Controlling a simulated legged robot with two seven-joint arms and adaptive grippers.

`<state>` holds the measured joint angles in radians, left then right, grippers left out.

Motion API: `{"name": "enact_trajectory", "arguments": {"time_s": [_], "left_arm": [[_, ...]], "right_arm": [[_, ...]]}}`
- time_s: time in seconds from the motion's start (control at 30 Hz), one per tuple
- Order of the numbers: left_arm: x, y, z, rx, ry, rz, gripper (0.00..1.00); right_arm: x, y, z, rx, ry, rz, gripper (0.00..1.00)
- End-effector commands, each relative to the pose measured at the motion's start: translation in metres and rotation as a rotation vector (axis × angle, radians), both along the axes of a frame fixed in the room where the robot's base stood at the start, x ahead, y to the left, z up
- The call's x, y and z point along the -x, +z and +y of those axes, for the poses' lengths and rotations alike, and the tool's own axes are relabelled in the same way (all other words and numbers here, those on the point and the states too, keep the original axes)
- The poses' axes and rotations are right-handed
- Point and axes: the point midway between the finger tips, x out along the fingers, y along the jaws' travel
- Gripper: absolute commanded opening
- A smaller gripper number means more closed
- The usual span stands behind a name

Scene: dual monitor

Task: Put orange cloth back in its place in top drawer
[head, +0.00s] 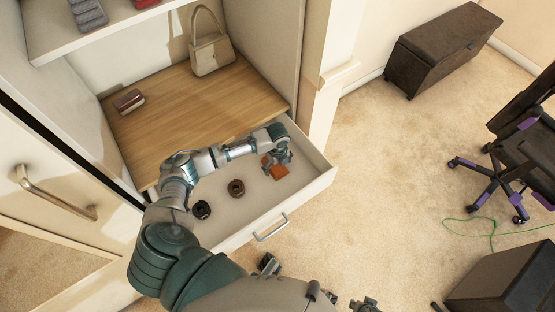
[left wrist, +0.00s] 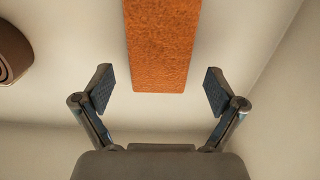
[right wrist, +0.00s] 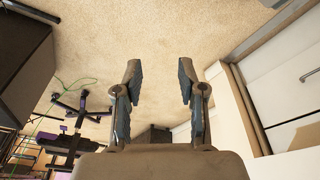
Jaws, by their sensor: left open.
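The orange cloth (head: 278,171) lies flat on the floor of the open top drawer (head: 238,215), toward its right end. In the left wrist view the cloth (left wrist: 162,45) is a textured orange strip between and beyond my fingertips. My left gripper (head: 277,152) is inside the drawer area, open and empty, just above the cloth; in the left wrist view its fingers (left wrist: 159,92) stand on either side of the cloth's near end. My right gripper (right wrist: 158,82) is open and empty, with the carpet beyond it in the right wrist view.
Two dark rolled items, one black (head: 201,210) and one brown (head: 236,188), lie in the drawer left of the cloth. A wooden shelf (head: 190,110) above holds a handbag (head: 211,54) and a small brown case (head: 128,101). Open carpet (head: 390,180) lies to the right.

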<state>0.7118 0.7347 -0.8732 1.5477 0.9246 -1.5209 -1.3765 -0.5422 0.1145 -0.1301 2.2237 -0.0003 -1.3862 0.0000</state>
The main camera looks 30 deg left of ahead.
Motion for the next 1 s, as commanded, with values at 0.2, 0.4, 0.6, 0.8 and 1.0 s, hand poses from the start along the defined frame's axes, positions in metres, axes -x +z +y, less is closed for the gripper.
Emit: {"name": "enact_trajectory", "arguments": {"time_s": [0.2,0.4,0.6,0.8,1.0], "left_arm": [[-0.002,0.050,0.001,0.000,-0.001,-0.008,0.95],[-0.001,0.091,0.000,0.001,-0.001,-0.006,0.95],[-0.001,0.111,0.000,0.000,0.000,-0.003,0.95],[0.000,0.113,0.000,0.000,0.000,-0.001,0.95],[0.000,0.113,0.000,0.001,0.000,-0.002,0.95]], "right_arm": [[0.001,-0.034,0.001,0.001,0.004,0.017,0.40],[0.004,-0.060,0.001,0.001,0.006,0.023,0.40],[0.007,-0.074,0.001,0.001,0.008,0.027,0.40],[0.008,-0.077,0.001,0.001,0.008,0.027,0.40],[0.007,-0.077,0.001,0.003,0.008,0.028,0.40]]}}
